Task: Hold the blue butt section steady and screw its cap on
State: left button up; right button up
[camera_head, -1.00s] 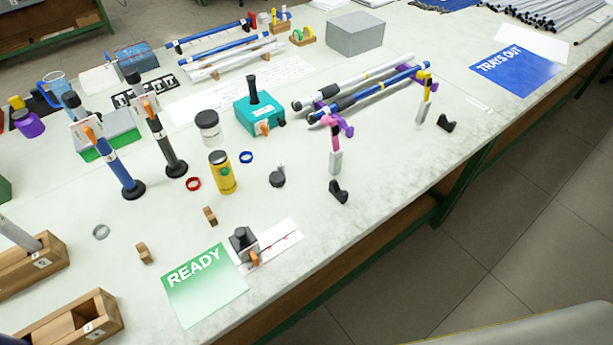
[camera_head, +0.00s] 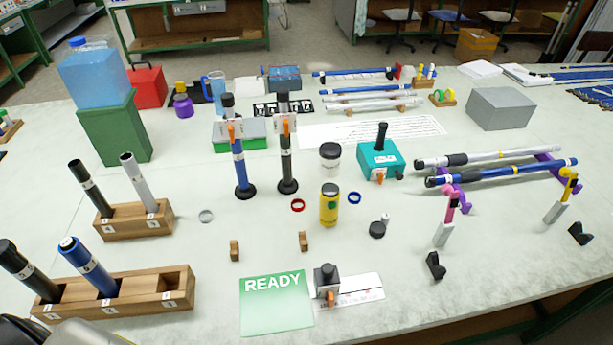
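A short blue butt section (camera_head: 88,266) stands tilted in the front wooden rack (camera_head: 178,300) at the lower left, with a pale, open-looking top end. Another blue section (camera_head: 240,165) with a dark upper part stands upright in a black round foot, beside a similar black section (camera_head: 287,150). I cannot tell for certain which one the task means. A small dark round piece (camera_head: 377,230) with a light peg beside it lies right of the yellow bottle; it may be a cap, but this is unclear. Neither gripper is in view.
A yellow bottle (camera_head: 329,205), a white jar (camera_head: 330,158) and a teal block (camera_head: 380,160) stand mid-table. A green READY card (camera_head: 276,303) lies at the front. Long rods (camera_head: 500,172) rest on purple supports at right. A second rack (camera_head: 133,222) stands behind the front one.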

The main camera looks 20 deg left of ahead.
aim_at(79, 258)
jog(key=u, duration=2.15)
jog(key=k+l+z, duration=0.1)
jog(key=z, duration=0.25)
jog(key=k+l+z, duration=0.15)
jog(key=z, duration=0.2)
jog(key=l+z, duration=0.2)
jog(key=z, duration=0.2)
jog(key=k, duration=0.05)
